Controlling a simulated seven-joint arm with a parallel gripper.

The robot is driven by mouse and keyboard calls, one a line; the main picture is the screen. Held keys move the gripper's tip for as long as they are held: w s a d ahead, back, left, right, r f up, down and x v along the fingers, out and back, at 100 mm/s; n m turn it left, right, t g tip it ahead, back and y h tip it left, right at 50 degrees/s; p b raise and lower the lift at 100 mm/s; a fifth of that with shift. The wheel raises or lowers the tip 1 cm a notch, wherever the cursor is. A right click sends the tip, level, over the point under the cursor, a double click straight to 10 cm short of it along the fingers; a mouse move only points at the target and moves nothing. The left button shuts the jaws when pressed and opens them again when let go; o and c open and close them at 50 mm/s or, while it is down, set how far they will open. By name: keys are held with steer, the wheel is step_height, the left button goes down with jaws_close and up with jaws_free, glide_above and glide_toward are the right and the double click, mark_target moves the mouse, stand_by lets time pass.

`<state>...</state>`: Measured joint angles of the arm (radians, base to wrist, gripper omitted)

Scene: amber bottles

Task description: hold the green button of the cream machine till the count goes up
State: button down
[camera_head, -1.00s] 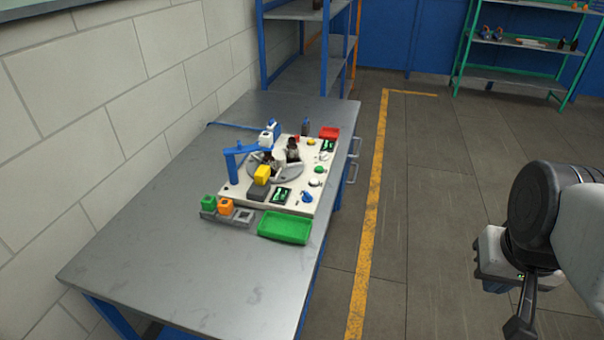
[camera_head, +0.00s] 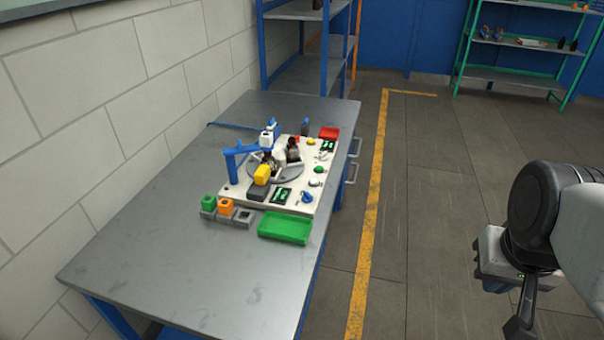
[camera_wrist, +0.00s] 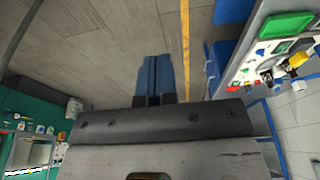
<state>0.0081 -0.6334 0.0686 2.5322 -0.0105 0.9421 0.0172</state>
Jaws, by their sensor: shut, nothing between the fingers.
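The cream machine (camera_head: 236,193) stands on a grey metal table, with a round grey turntable, dark bottles and small dark displays on its top. A green button (camera_head: 319,169) sits near its right edge, between a yellow button (camera_head: 311,142) and a white one (camera_head: 315,182). The display digits are too small to read. The machine also shows tilted in the wrist view (camera_wrist: 262,62). My gripper (camera_wrist: 153,62) is shut and empty, its blue fingers together, over the floor and well apart from the machine. In the head view my arm hangs at the right; the fingertips are out of frame.
A green tray (camera_head: 285,228) and grey holders with green and orange blocks (camera_head: 226,207) sit before the machine. The table (camera_head: 180,270) is bare at the front. Open floor with a yellow line (camera_head: 368,230) lies between table and arm.

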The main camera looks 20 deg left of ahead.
steer(key=w+a+r+h, duration=0.1)
steer(key=w+a+r, duration=0.1)
steer(key=w, duration=0.7)
steer(key=w+a+r, duration=0.1)
steer(key=w, duration=0.7)
steer(key=n+t+h, duration=0.1)
steer(key=n+t, duration=0.3)
steer(key=n, duration=0.1)
glide_above(318, 167)
step_height(318, 167, down, 19)
steer(key=shift+w+f, duration=0.15)
steer(key=shift+f, duration=0.1)
steer(key=shift+f, duration=4.3)
